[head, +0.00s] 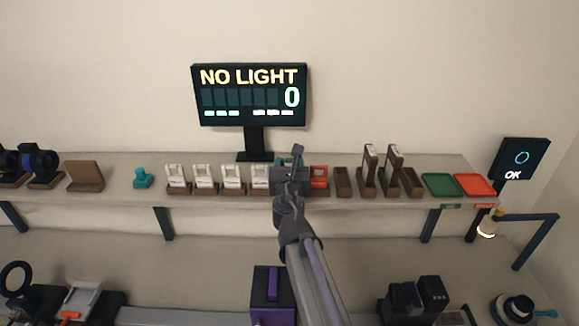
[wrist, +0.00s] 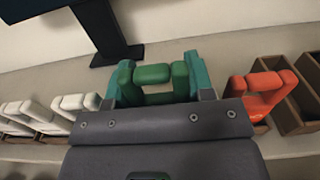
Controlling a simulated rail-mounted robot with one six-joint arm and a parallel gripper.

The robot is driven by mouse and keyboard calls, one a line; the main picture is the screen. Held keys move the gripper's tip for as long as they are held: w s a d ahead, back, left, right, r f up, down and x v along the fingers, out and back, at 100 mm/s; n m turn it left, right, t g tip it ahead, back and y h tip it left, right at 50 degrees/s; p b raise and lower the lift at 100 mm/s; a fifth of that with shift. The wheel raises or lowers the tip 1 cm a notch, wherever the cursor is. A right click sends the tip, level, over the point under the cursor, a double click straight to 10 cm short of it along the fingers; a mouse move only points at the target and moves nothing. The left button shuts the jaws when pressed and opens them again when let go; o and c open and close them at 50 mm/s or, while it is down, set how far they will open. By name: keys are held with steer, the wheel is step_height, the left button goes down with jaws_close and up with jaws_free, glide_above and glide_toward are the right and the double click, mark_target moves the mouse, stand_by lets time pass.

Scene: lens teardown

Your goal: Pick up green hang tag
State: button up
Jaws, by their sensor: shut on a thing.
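The green hang tag (wrist: 151,74) stands upright in the middle of the wrist view, with a bar across its top and an opening below the bar. My gripper (wrist: 155,84) has a teal finger on each side of it and is shut on it. The tag's lower part is hidden behind my gripper's body. In the head view my gripper (head: 290,178) is at the shelf, between the white tags and the orange tag, and hides most of the green tag. Whether the tag still touches its holder cannot be seen.
An orange tag (wrist: 262,92) stands close on the right, and white tags (wrist: 75,102) stand on the left. Wooden holders (head: 343,182), a green tray (head: 441,184) and a red tray (head: 474,184) are further right on the shelf. The "NO LIGHT" display (head: 249,95) stands behind.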

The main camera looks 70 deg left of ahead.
step_height(320, 180, up, 2)
steer(key=shift+r+p, duration=0.1)
steer(key=shift+p, duration=0.45)
steer(key=v, duration=1.8)
steer(key=shift+f+b, duration=0.3)
steer(key=shift+f, duration=0.1)
